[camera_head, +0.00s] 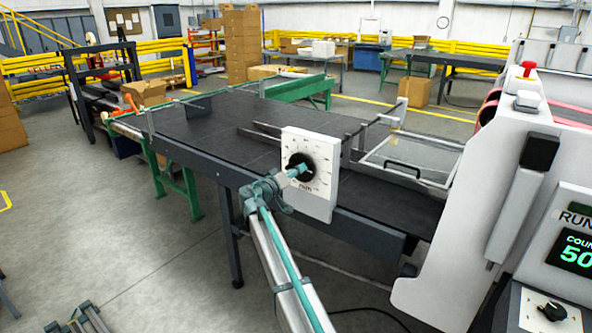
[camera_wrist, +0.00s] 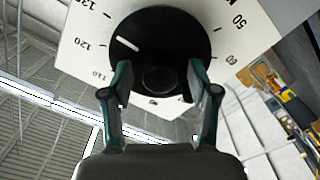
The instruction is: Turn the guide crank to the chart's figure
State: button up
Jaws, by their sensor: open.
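The guide crank is a round black knob (camera_head: 300,167) on a white dial plate (camera_head: 322,150) at the table's near side. In the wrist view the black knob (camera_wrist: 190,25) has a white pointer line, tilted up and left between 120 and a partly cut-off mark starting with 13. A dark round handle (camera_wrist: 158,79) stands out from its lower part. My gripper (camera_wrist: 160,72) is open, its teal fingers on either side of the handle, with gaps showing. In the head view my gripper (camera_head: 302,171) is at the dial. No readable chart shows.
The dark feed table (camera_head: 205,125) runs behind the dial, with thin guide rails. A clear framed cover (camera_head: 405,160) and the white machine housing (camera_head: 440,255) stand to the right. A display (camera_head: 578,250) shows RUN and a count starting with 50.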

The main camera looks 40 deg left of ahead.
jog(key=shift+w, duration=0.3)
grip_shut()
jog(key=shift+f+n+b, duration=0.1)
jog(key=shift+n+b, duration=0.2)
